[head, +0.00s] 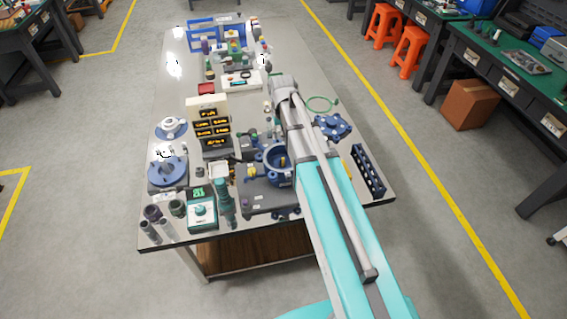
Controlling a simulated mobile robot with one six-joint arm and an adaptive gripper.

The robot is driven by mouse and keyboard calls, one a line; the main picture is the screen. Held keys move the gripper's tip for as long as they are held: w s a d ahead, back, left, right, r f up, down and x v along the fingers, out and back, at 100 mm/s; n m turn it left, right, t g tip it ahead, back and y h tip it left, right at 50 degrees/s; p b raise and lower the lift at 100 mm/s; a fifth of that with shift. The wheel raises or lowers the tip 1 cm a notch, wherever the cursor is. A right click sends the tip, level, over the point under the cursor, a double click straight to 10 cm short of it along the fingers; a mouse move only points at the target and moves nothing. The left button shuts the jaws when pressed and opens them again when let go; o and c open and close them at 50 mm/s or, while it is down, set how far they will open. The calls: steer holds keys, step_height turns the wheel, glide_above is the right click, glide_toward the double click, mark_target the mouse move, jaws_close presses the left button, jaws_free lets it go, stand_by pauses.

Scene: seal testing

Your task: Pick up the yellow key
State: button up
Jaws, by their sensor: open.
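A small yellow piece (283,161) shows inside the round blue housing (270,158) on the workbench, close to the left side of my arm. It may be the yellow key, but it is too small to tell its shape. My arm reaches in from the lower right over the bench, and its far grey end is above the bench middle. I cannot make out my gripper's fingers; they are hidden or out of sight. Nothing is visibly held.
The bench (315,75) is crowded on its left and front. A blue valve part (333,126) lies right of my arm. The back right is clear.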

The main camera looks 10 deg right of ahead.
mark_target(283, 159)
steer(key=shift+f+b, duration=3.75)
steer(key=shift+f, duration=0.2)
steer(key=shift+f, duration=0.15)
steer(key=f+b, duration=0.3)
steer(key=shift+s+d, duration=0.15)
steer(key=shift+s, duration=0.15)
steer(key=shift+f+b, duration=0.95)
steer(key=shift+b, duration=0.15)
jaws_close()
